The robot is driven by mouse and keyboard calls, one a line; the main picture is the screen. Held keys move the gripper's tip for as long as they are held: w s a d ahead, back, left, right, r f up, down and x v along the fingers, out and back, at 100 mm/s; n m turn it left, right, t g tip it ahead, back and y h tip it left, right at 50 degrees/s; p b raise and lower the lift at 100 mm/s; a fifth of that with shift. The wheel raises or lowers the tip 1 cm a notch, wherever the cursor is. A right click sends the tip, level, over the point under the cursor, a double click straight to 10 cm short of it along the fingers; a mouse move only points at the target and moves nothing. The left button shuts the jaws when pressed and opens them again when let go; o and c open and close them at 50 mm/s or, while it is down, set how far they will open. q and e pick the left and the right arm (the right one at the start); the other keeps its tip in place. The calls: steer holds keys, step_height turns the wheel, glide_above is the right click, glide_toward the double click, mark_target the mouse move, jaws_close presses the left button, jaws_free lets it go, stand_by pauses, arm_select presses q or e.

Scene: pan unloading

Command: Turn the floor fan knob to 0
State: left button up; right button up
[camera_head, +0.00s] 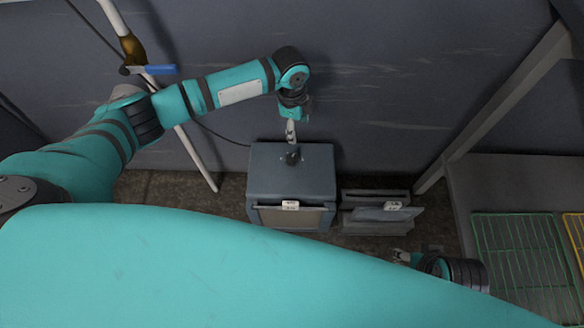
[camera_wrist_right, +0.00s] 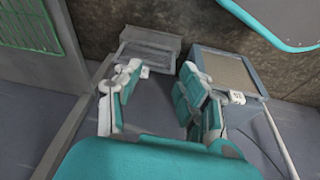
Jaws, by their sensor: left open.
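The floor fan looks like a grey box (camera_head: 265,170) on the floor against the wall, with a tan front panel and a white tag. A small dark knob (camera_head: 293,157) sits on its top. My left gripper (camera_head: 291,140) points down right at the knob; its fingers are small here, and I cannot tell whether they touch it. My right gripper (camera_head: 402,257) is low, right of the boxes. In the right wrist view its fingers (camera_wrist_right: 158,95) are spread with nothing between them, and the fan box (camera_wrist_right: 225,68) stands beyond them.
A lower grey box (camera_head: 375,222) with a white tag stands just right of the fan. A white pole (camera_head: 195,160) leans on the left, and a cable runs along the wall.

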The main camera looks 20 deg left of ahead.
arm_select(q)
steer(key=m, duration=0.1)
steer(key=b, duration=0.4)
glide_above(292, 158)
steer(key=shift+y, duration=0.3)
step_height(292, 158, down, 9)
steer(key=shift+r, duration=0.1)
step_height(292, 158, down, 4)
steer(key=shift+f+b, duration=0.2)
steer(key=shift+b, duration=0.55)
step_height(292, 158, down, 3)
steer(key=shift+r+b, duration=0.1)
steer(key=shift+b, duration=0.45)
steer(key=shift+f, duration=0.2)
arm_select(e)
steer(key=w+a+r+t+y, duration=0.2)
steer(key=w+a+r+t, duration=0.1)
steer(key=w+r+t, duration=0.4)
steer(key=w+a+r+t+y, duration=0.2)
steer(key=w+a+r+t, duration=0.1)
steer(key=w+r+t, duration=0.5)
steer(key=shift+w+a+r+n, duration=0.35)
steer(key=shift+a+r+n, duration=0.05)
steer(key=shift+r, duration=1.4)
arm_select(q)
steer(key=c, duration=1.1)
